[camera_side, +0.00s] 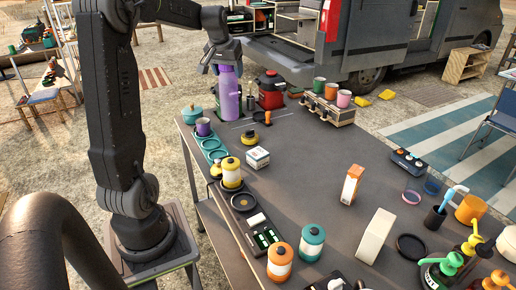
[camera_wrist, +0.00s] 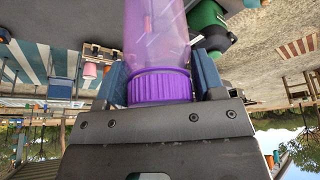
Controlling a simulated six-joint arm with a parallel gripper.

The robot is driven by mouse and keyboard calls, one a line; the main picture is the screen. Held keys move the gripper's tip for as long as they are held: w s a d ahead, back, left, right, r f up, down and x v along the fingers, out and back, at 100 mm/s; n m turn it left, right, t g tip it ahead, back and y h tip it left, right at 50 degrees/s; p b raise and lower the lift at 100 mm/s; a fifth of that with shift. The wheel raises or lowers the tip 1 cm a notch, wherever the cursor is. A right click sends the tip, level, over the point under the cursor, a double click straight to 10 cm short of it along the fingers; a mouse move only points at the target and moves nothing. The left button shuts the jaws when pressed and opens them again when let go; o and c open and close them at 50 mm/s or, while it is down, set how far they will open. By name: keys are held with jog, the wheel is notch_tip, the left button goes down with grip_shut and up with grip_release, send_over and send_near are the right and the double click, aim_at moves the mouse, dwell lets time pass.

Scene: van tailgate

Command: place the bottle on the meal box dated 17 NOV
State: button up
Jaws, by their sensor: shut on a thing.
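A purple bottle (camera_side: 229,95) is upright at the back left of the table in the side view. My gripper (camera_side: 222,66) is shut on its upper end. In the wrist view the bottle (camera_wrist: 157,35) fills the middle, its ribbed purple cap between the two fingers of my gripper (camera_wrist: 162,82). I cannot tell whether its base touches the table. A small white box with printing (camera_side: 258,158) sits left of the table's middle, nearer the camera than the bottle. Its writing is too small to read, and I can make out no 17 NOV date.
The dark table (camera_side: 310,160) is clear through its middle. A red lantern-like item (camera_side: 271,92) stands right of the bottle, beside a cup rack (camera_side: 328,107). A purple mug (camera_side: 203,127), yellow canisters (camera_side: 231,173), an orange-white carton (camera_side: 351,185) and pump bottles (camera_side: 443,268) stand around.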

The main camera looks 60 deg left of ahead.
aim_at(223, 85)
jog(key=shift+m, duration=0.3)
jog(key=s+d, duration=0.3)
jog(key=s, duration=0.1)
jog(key=shift+r, duration=0.35)
jog(key=shift+d+f, duration=0.1)
jog(key=shift+d, duration=0.1)
jog(key=w+d+f, duration=0.5)
jog(key=w+f, duration=0.4)
jog(key=f, duration=0.1)
jog(key=shift+w+d+f, duration=0.25)
jog(key=shift+w+f, duration=0.1)
jog(key=shift+f, duration=0.05)
jog(key=shift+f, duration=0.15)
jog(key=o, duration=1.2)
